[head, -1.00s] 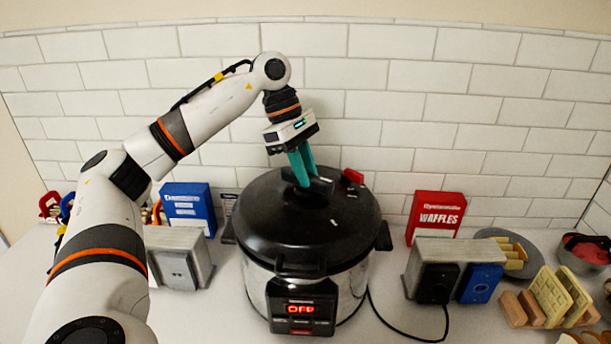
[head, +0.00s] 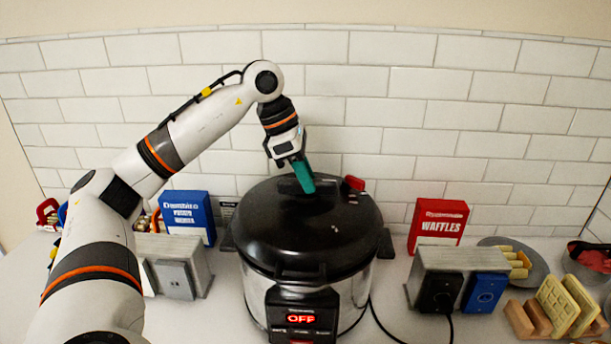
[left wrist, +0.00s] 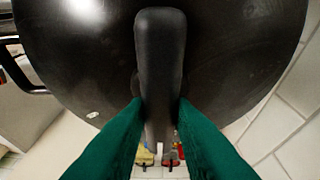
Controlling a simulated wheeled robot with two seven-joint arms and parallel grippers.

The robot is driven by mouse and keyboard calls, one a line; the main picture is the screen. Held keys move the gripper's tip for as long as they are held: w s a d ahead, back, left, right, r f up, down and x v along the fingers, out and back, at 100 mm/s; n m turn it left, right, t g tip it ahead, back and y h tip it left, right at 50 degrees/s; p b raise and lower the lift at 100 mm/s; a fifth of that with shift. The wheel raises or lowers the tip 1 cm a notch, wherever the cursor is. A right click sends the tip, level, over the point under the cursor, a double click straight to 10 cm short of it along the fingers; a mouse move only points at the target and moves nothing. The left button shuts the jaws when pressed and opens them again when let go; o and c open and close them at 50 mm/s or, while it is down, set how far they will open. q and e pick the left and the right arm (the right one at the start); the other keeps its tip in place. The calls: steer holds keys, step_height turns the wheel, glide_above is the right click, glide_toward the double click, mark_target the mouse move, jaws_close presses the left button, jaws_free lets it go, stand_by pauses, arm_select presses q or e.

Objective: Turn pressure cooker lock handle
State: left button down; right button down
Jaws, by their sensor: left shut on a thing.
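The pressure cooker (head: 270,235) stands on the counter with its black lid on and a red "OFF" display (head: 301,319) on its front. My left gripper (head: 306,185) is above the lid's centre, its green fingers reaching down to the lock handle. In the left wrist view the black lock handle (left wrist: 160,55) runs up the picture between the two green fingers (left wrist: 160,120), which are shut on it. A small red part (head: 354,184) sits on the lid's back right. My right gripper is not in view.
A blue box (head: 187,215) and a metal outlet block (head: 205,262) stand left of the cooker. A red waffles box (head: 437,222) and another outlet block (head: 465,258) stand right. A wooden rack (head: 545,312) is at far right. A tiled wall closes the back.

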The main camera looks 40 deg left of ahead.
mark_target(292, 179)
arm_select(q)
steer(key=c, duration=1.2)
jaws_free()
steer(key=shift+c, duration=0.2)
steer(key=shift+r, duration=0.1)
steer(key=shift+a+r, duration=0.1)
steer(key=shift+r, duration=0.25)
steer(key=v, duration=0.6)
steer(key=shift+s+r+b, duration=0.15)
steer(key=shift+r+b, duration=0.15)
steer(key=shift+r, duration=0.05)
steer(key=p+v, duration=0.2)
steer(key=v, duration=0.2)
steer(key=shift+s+a+r, duration=0.1)
steer(key=shift+a+r, duration=0.05)
steer(key=shift+r, duration=0.05)
